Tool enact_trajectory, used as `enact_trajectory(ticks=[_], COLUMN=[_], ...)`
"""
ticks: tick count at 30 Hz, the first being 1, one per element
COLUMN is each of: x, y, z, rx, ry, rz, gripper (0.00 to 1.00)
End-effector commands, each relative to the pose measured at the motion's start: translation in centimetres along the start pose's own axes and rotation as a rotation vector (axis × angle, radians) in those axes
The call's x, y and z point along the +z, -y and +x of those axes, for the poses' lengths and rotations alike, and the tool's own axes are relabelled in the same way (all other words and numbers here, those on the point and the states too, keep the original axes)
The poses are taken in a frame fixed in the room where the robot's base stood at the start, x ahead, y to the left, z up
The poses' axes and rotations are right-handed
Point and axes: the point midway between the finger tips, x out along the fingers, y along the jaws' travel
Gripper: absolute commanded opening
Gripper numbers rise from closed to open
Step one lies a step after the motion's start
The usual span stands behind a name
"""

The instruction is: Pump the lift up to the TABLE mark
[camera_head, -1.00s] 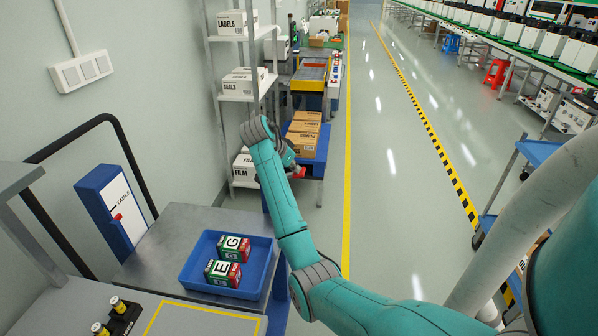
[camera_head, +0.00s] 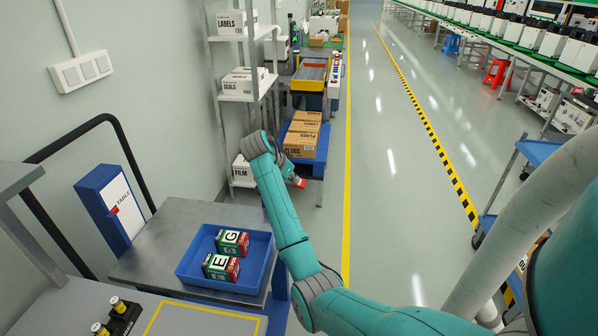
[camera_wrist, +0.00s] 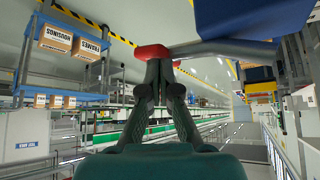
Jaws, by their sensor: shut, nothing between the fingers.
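The lift has a grey platform (camera_head: 150,262) at the lower left, bearing a blue tray (camera_head: 262,270) with two boxes marked E (camera_head: 221,267) and G (camera_head: 232,242). Behind it stands a blue post (camera_head: 98,193) with a white scale lettered TABLE (camera_head: 122,198). A small red pointer (camera_head: 115,210) on the scale sits at or just below the lettering. A grey bar (camera_wrist: 225,47) ends in a red grip (camera_wrist: 153,52); the grip also shows in the head view (camera_head: 298,183). My gripper (camera_wrist: 158,63) is shut and empty, its fingertips against or very near the red grip.
A shelf rack (camera_head: 240,97) with boxes stands along the left wall. A blue cart (camera_head: 312,165) with cardboard boxes is beyond my gripper. The aisle (camera_head: 390,200) to the right is clear, with another blue cart (camera_head: 540,152) at its right edge.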

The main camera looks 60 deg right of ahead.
Motion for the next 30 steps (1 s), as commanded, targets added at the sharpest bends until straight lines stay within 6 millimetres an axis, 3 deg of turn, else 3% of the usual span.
enact_trajectory(ticks=[6, 17, 30], x=[1.8, 1.6, 1.7], y=[0.0, 0.0, 0.1], z=[-2.0, -2.5, -8.4], rx=[0.001, 0.0, 0.0], ry=[0.004, 0.002, 0.003], rz=[-0.005, -0.001, -0.004], gripper=[0.0, 0.0, 0.0])
